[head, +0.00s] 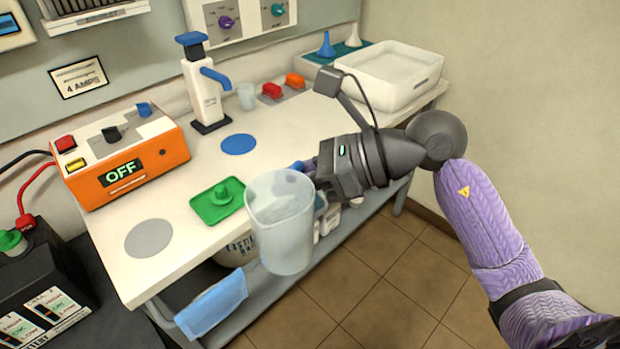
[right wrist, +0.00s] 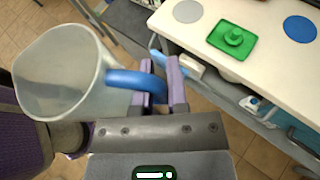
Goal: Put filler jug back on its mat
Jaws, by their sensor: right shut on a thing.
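The filler jug (head: 283,225) is a translucent, whitish jug with a blue handle. My right gripper (head: 310,168) is shut on that handle and holds the jug upright off the table's front edge. In the right wrist view the jug (right wrist: 62,75) is at the left, with its blue handle (right wrist: 135,82) between the purple fingers of the gripper (right wrist: 162,88). Two round flat mats lie bare on the white table: a blue mat (head: 238,144) and a grey mat (head: 148,238). I cannot tell from the pictures which belongs to the jug. My left gripper is not in view.
A green tray (head: 209,213) with a green cap lies between the mats. An orange charger (head: 128,163) stands left, a white pump dispenser (head: 202,92) behind the blue mat. A white basin (head: 390,74) is at the back right. A blue cloth (head: 212,303) hangs below the front edge.

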